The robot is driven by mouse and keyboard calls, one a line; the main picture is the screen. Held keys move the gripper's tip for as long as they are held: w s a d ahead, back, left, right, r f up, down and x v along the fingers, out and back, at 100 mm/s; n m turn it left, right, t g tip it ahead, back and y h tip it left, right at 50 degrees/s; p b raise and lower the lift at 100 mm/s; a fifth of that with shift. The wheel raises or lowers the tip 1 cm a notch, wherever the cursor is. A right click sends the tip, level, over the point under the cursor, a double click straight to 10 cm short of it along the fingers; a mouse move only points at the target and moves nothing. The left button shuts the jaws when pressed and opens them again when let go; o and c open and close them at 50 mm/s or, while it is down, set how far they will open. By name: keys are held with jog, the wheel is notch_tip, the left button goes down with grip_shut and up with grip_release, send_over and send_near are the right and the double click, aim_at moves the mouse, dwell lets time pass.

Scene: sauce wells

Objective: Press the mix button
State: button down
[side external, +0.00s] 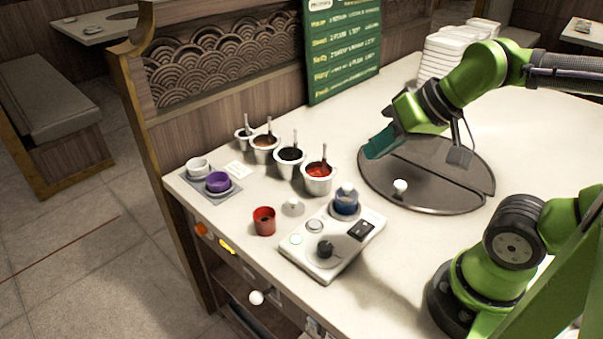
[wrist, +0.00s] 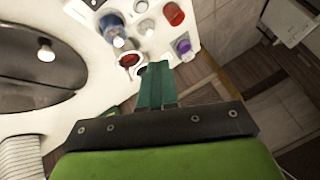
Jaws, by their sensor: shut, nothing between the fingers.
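A white control box (side external: 334,263) stands near the front edge of the counter in the side view. It has a black knob (side external: 325,250), pale round buttons (side external: 296,239) and a black switch panel (side external: 361,231). I cannot read which button is the mix one. A blue-filled clear jar (side external: 345,203) sits on its back corner; it also shows in the wrist view (wrist: 112,27). My gripper (side external: 372,150) is shut and empty, its teal fingers above the dark round lid, behind and to the right of the box, apart from it. The fingers also show in the wrist view (wrist: 156,70).
Several sauce pots with spoons, including a red one (side external: 317,180), stand left of the lid. A red cup (side external: 264,221), a small white knob (side external: 293,205) and a tray with a purple cup (side external: 217,182) are nearby. A green menu board (side external: 343,50) stands behind.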

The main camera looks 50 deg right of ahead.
dwell(0.5)
jog(key=m+g+y, duration=0.5)
jog(key=m, duration=0.4)
send_over(317, 223)
notch_tip(317, 223, down, 11)
jog(key=shift+r, duration=0.2)
jog(key=shift+f, duration=0.1)
jog(key=shift+f, duration=4.3)
jog(key=shift+f, duration=0.1)
jog(key=shift+f, duration=0.35)
